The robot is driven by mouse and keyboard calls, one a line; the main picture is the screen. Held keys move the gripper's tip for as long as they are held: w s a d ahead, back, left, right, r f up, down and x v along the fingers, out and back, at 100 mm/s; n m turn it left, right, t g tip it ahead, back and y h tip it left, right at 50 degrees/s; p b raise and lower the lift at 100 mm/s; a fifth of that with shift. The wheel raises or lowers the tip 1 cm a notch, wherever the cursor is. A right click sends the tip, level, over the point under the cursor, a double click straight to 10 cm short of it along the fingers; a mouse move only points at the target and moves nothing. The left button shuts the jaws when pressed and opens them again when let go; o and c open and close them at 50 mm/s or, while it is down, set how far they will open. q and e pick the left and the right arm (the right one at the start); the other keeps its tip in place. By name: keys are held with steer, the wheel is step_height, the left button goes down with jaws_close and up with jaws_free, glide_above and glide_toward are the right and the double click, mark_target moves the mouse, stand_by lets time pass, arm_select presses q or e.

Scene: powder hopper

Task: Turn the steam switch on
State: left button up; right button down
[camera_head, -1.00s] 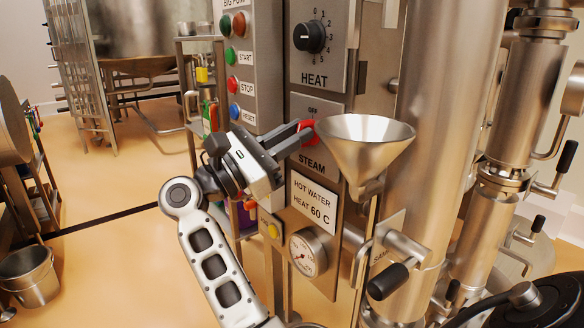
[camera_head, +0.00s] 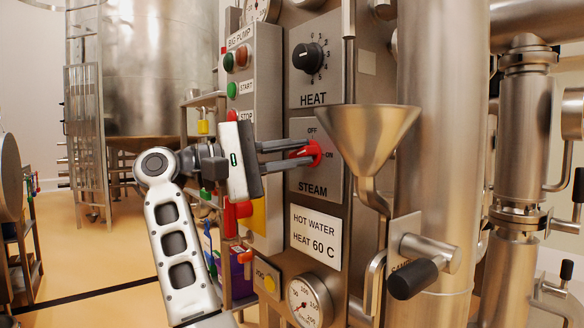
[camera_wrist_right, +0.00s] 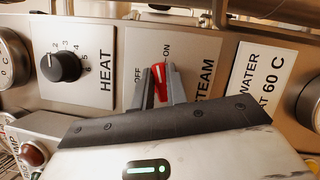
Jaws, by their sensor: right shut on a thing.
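The red steam switch (camera_head: 314,153) is on the grey STEAM panel (camera_head: 318,180), with OFF above it and ON to its right. My right gripper (camera_head: 301,153) reaches in from the left and is shut on the switch, one finger above and one below. In the right wrist view the switch (camera_wrist_right: 159,76) sits between the two grey fingertips (camera_wrist_right: 160,88). Its handle lies roughly level across the panel; its exact setting is hard to read. My left gripper is not in view.
A metal funnel (camera_head: 368,135) hangs just right of the switch. The HEAT knob (camera_head: 307,57) is above, the gauge (camera_head: 309,301) below. The big pump button box (camera_head: 255,80) stands to the left. A black-handled valve (camera_head: 412,279) juts out at the lower right.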

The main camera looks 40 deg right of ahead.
steer(key=shift+m+y, duration=0.4)
steer(key=shift+m, duration=0.4)
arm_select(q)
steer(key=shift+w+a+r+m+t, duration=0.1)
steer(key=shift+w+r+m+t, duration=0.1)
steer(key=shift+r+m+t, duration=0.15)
arm_select(e)
steer(key=shift+f+m, duration=0.1)
steer(key=shift+m, duration=0.8)
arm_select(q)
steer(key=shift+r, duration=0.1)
arm_select(e)
steer(key=shift+y, duration=0.3)
steer(key=c, duration=1.4)
jaws_free()
steer(key=shift+a, duration=0.1)
